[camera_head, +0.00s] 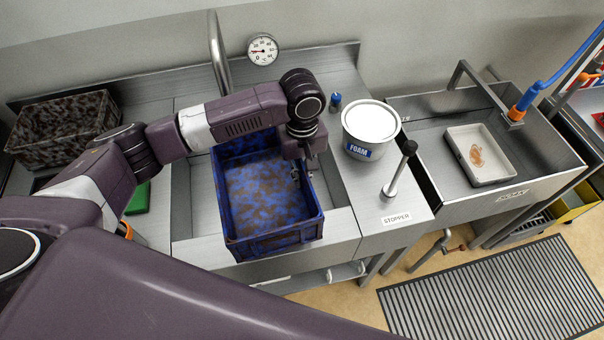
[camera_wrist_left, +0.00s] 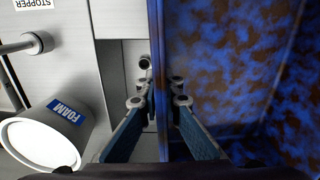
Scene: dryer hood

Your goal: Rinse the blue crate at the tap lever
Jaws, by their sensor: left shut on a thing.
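The blue crate (camera_head: 275,240), blotched with brown dirt inside, sits upright in the left sink basin (camera_head: 340,225). My left gripper (camera_head: 299,168) is shut on its right wall. In the left wrist view the crate (camera_wrist_left: 235,50) fills the right side, and its wall passes between the two fingers of my left gripper (camera_wrist_left: 159,101). A curved metal tap spout (camera_head: 217,50) rises behind the crate; my arm crosses in front of its base. I cannot make out a tap lever for certain. My right gripper is not in view.
A white FOAM tub (camera_head: 371,125) and a STOPPER lever (camera_head: 398,170) stand right of the crate. A small blue-topped item (camera_head: 335,102) is behind. A dirty dark crate (camera_head: 62,128) is at left. A second sink holds a stained white tray (camera_head: 480,155). A dial gauge (camera_head: 262,49) is on the wall.

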